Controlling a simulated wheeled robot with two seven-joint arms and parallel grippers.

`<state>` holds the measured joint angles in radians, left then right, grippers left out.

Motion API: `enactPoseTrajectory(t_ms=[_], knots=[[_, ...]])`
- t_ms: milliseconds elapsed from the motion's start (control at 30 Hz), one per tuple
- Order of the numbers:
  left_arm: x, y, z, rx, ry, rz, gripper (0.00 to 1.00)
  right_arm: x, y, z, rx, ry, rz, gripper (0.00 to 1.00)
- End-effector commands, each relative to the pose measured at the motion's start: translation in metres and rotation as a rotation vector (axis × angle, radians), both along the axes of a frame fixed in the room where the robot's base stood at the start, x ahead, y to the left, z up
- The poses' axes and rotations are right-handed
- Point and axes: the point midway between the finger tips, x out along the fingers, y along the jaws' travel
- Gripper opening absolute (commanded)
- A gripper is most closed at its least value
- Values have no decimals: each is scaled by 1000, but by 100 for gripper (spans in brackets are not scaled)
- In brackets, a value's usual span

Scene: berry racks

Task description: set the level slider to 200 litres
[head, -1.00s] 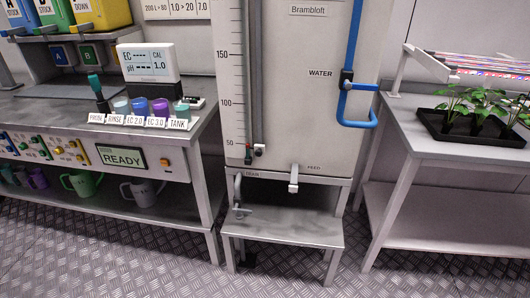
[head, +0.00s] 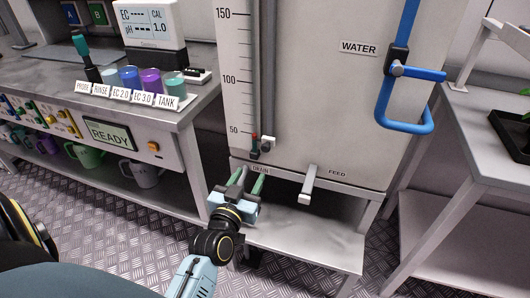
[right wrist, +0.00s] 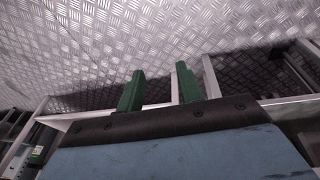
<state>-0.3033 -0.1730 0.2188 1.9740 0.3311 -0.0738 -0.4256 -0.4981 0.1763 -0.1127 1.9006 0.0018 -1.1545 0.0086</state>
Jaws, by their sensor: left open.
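The white tank (head: 310,100) carries a printed scale of 50, 100 and 150 on its front; no 200 mark is in view. A dark vertical rail (head: 259,70) runs beside the scale.
A blue pipe (head: 407,124) with a valve is on the tank's right side. A white FEED spout (head: 309,185) juts out low. A metal step (head: 300,238) stands beneath. The left bench (head: 190,108) holds cups; the right bench (head: 495,170) holds a plant tray.

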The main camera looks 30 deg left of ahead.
Motion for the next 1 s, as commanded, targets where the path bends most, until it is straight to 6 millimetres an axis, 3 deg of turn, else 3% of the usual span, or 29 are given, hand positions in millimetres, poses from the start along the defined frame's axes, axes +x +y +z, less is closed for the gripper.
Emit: enactPoseTrajectory(t_ms=[300, 500, 700, 1000], knots=[[61, 14, -1, 0, -3, -1, 45, 5, 17, 35, 27, -26, 1, 36], [90, 21, -2, 0, -1, -2, 45, 4, 25, 58, 41, -39, 1, 36], [104, 25, -1, 1, 0, -1, 45, 3, 28, 71, 48, -42, 0, 36], [106, 25, 0, 1, 1, -1, 45, 2, 29, 74, 49, -44, 0, 36]])
